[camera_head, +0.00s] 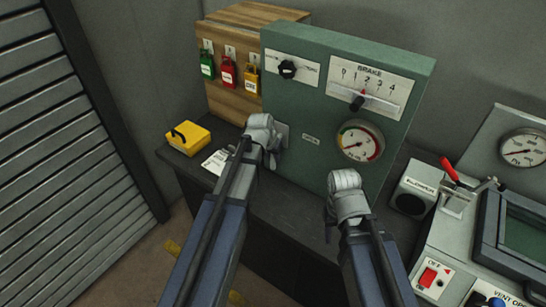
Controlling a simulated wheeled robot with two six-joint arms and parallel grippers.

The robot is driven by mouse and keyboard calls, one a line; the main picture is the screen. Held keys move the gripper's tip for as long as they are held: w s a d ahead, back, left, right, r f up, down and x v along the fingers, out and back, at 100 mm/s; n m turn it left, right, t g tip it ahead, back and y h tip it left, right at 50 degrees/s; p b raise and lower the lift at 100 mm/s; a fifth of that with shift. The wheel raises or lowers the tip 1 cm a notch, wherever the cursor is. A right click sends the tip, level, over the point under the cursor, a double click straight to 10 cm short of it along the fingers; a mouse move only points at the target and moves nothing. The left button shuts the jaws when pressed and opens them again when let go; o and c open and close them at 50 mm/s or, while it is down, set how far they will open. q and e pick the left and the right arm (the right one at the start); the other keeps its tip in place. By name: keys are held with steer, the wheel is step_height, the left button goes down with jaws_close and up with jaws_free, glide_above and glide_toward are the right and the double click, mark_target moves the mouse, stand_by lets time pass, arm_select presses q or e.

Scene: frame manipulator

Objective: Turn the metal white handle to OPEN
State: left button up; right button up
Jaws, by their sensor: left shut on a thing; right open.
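The green panel box (310,65) stands on the dark bench. My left gripper (268,140) is at the lower left of its front face, shut at a small light grey plate (283,134). The white metal handle appears to be in its jaws, but the gripper hides it and its angle cannot be made out. A small label plate (311,139) sits just right of there, too small to read. My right gripper (346,184) is open and empty, in front of the panel's lower right, below the round gauge (361,141); its fingertips are mostly hidden.
The panel also carries a black knob (288,69) and a BRAKE dial (366,88). A wooden board with padlocks (229,72) and a yellow box (188,138) are at left. A console with a red lever (450,170) and a blower box (413,193) are at right.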

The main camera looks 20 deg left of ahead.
arm_select(q)
jaws_close()
stand_by(0.8)
steer(key=shift+d, duration=0.1)
